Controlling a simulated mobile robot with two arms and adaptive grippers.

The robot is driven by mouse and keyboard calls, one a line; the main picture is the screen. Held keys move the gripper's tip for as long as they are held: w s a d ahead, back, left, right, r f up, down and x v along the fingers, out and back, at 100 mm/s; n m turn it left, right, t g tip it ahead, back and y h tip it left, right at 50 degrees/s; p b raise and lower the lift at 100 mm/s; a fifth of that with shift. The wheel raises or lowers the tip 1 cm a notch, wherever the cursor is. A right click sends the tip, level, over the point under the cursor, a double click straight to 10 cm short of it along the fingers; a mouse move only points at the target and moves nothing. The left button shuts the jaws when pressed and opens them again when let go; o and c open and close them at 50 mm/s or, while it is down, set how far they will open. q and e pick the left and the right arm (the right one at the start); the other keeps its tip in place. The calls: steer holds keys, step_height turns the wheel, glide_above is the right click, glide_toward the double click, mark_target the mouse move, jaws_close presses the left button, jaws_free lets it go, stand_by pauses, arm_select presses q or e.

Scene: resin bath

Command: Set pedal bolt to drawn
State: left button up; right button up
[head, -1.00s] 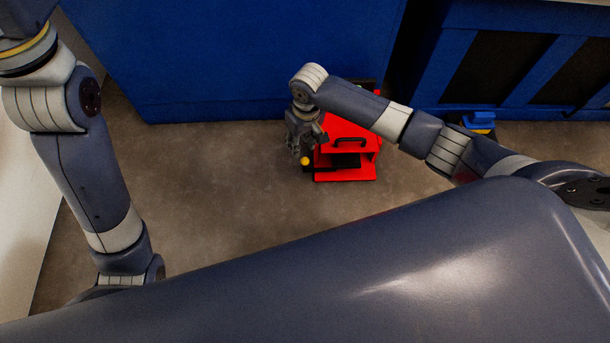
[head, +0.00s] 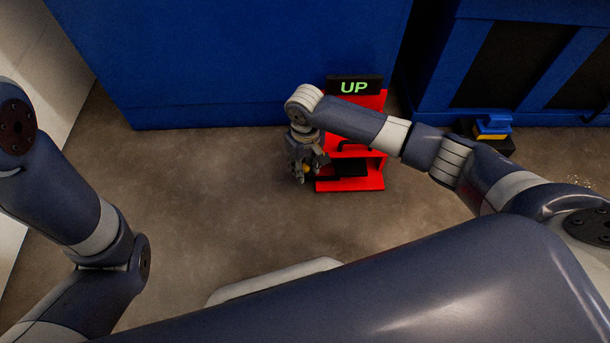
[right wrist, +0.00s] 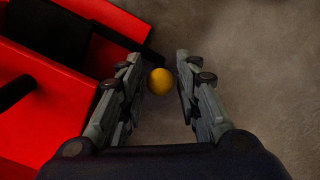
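The red pedal unit (head: 372,181) stands on the floor against the blue cabinet, with a black pedal (head: 350,168) inside and a sign (head: 354,87) reading "UP" in green. The pedal bolt ends in a yellow ball knob (right wrist: 161,81) at the unit's left side. In the right wrist view the knob sits between the fingers of my right gripper (right wrist: 159,80), with gaps on both sides. The right gripper is open around it and also shows in the head view (head: 309,172), partly covering the knob. My left arm is at the left; its gripper is outside the picture.
A blue cabinet (head: 220,60) stands behind the unit, and a second blue frame with dark panels (head: 505,65) is at right. A small blue and yellow object (head: 493,125) sits on a dark base there. The floor (head: 190,200) left of the unit is clear.

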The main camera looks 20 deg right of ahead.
steer(key=shift+f+b, duration=0.5)
steer(key=shift+f, duration=0.5)
steer(key=shift+c, duration=0.5)
jaws_close()
